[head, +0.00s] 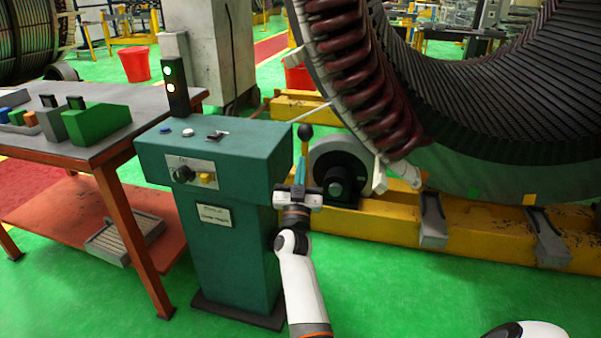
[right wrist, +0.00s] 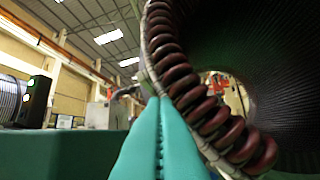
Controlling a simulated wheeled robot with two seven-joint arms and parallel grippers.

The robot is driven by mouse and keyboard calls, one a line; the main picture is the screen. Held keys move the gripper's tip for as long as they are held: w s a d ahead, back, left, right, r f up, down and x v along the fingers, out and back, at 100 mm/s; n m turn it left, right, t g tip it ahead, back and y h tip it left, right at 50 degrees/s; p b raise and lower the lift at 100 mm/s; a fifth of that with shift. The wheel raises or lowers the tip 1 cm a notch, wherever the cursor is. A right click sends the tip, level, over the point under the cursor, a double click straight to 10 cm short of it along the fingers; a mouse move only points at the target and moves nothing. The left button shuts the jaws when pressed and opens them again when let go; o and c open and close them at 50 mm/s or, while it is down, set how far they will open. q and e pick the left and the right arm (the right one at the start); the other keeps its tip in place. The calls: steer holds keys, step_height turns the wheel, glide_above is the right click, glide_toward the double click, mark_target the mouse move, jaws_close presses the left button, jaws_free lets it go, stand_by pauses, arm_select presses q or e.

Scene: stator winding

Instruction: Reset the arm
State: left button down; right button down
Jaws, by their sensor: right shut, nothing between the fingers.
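My right gripper (head: 302,160) has teal fingers. It is beside the right end of the green control console (head: 215,155). The fingers point up and away from me, shut together with nothing between them. They also show shut in the right wrist view (right wrist: 160,102). A black ball knob (head: 305,131) shows just above the fingertips. Its stem is mostly hidden behind them, and I cannot tell whether they touch. The big stator (head: 480,110) with dark red coils (head: 350,50) stands behind, and its coils (right wrist: 185,85) fill the middle of the right wrist view. My left gripper is out of view.
A table (head: 60,150) with green and grey blocks stands at left. A signal light (head: 175,88) rises behind the console. A black roller (head: 338,182) and yellow base frame (head: 390,230) lie right of my gripper. Green floor (head: 400,290) in front is clear.

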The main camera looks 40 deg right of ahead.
steer(key=shift+s+a+f, duration=0.3)
steer(key=shift+s+a, duration=0.15)
stand_by(0.3)
